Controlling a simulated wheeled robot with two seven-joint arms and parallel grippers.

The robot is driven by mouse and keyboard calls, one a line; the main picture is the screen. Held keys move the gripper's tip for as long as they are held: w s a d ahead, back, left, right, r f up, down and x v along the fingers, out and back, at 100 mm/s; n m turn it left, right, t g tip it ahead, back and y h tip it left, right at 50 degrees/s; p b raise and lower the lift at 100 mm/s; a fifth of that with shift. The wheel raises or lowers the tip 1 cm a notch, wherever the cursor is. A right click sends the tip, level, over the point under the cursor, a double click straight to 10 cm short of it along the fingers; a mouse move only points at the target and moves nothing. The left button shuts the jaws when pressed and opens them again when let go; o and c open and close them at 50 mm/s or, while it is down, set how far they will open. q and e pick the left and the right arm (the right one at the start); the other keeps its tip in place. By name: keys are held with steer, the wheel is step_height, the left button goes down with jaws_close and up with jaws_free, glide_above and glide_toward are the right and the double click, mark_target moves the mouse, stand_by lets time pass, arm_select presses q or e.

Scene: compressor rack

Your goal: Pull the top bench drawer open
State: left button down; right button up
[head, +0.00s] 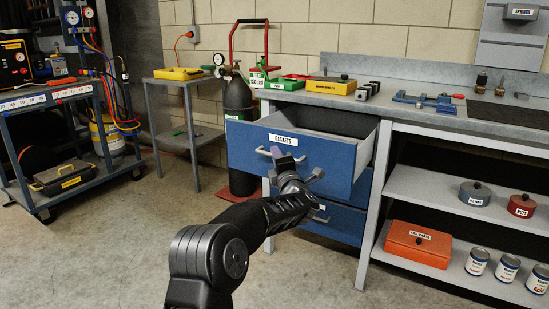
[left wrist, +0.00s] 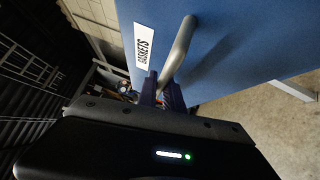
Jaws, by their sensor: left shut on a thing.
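The top bench drawer (head: 325,164) is blue, labelled "GASKETS", and stands well out from the bench with its inside showing. Its front also fills much of the left wrist view (left wrist: 235,55). The drawer's grey bar handle (head: 262,151) also shows in the left wrist view (left wrist: 180,48). My left gripper (head: 283,158) is at the drawer front, shut on the handle near the bar's lower end in the left wrist view. The fingertips are partly hidden by the gripper body. My right gripper is in neither view.
Lower blue drawers (head: 335,222) sit below in the bench (head: 440,112). Its right shelves hold an orange box (head: 418,243) and several cans. A gas cylinder (head: 239,135) and a small side table (head: 190,83) stand left. Floor at the front left is clear.

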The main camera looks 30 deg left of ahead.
arm_select(q)
steer(key=shift+d, duration=0.1)
steer(key=c, duration=1.8)
jaws_free()
steer(key=p+v, duration=0.1)
steer(key=v, duration=0.6)
steer(key=shift+s+d+f, duration=0.1)
steer(key=shift+s+d, duration=0.15)
steer(key=shift+s, duration=0.05)
steer(key=shift+f, duration=0.1)
